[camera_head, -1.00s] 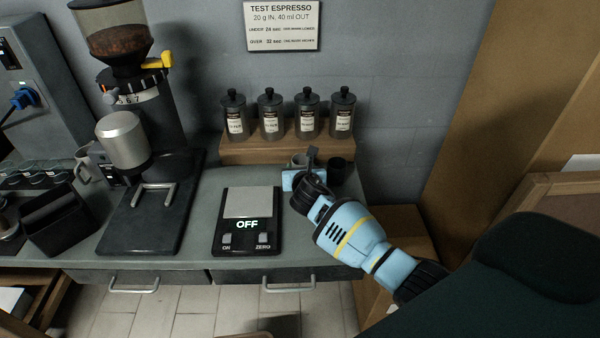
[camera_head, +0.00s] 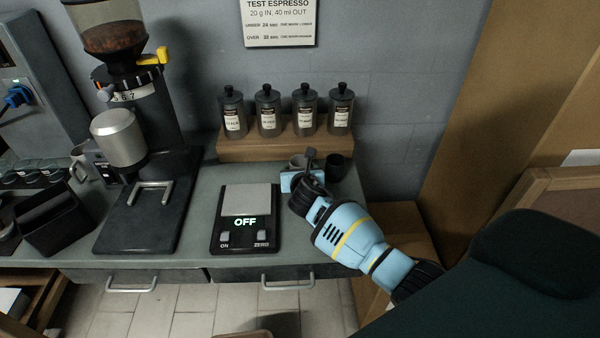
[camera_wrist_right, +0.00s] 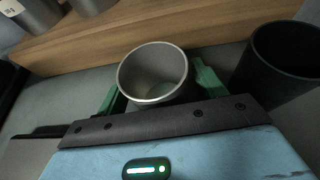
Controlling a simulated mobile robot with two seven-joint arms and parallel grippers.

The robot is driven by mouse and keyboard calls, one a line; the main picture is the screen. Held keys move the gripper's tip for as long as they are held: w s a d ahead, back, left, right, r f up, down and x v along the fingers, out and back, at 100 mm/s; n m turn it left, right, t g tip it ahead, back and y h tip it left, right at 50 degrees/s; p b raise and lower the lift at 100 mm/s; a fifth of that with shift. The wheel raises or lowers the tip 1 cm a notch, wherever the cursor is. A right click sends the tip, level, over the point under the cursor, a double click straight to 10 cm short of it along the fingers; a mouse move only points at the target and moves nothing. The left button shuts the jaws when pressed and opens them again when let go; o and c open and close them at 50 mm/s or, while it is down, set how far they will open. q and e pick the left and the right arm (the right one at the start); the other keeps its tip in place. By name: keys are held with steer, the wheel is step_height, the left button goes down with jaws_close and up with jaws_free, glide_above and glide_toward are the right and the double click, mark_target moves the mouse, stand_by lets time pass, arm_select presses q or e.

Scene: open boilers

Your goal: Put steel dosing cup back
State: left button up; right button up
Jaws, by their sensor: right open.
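The steel dosing cup (camera_wrist_right: 153,72) stands upright on the grey counter in the right wrist view, and looks empty. In the head view only its rim (camera_head: 297,161) shows behind my right gripper (camera_head: 297,178). In the right wrist view my right gripper (camera_wrist_right: 160,92) is open. Its green fingers are on either side of the cup; I cannot tell whether they touch it. My left gripper is not in view.
A black cup (camera_wrist_right: 281,65) stands close to the right of the steel cup. Behind is a wooden riser (camera_head: 262,151) with several labelled canisters. A scale (camera_head: 244,238) reading OFF lies to the left, then the grinder (camera_head: 143,205).

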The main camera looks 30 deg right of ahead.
steer(key=p+v, duration=0.3)
steer(key=v, duration=0.8)
steer(key=shift+r, duration=0.25)
steer(key=shift+s+a, duration=0.2)
steer(key=shift+s, duration=0.2)
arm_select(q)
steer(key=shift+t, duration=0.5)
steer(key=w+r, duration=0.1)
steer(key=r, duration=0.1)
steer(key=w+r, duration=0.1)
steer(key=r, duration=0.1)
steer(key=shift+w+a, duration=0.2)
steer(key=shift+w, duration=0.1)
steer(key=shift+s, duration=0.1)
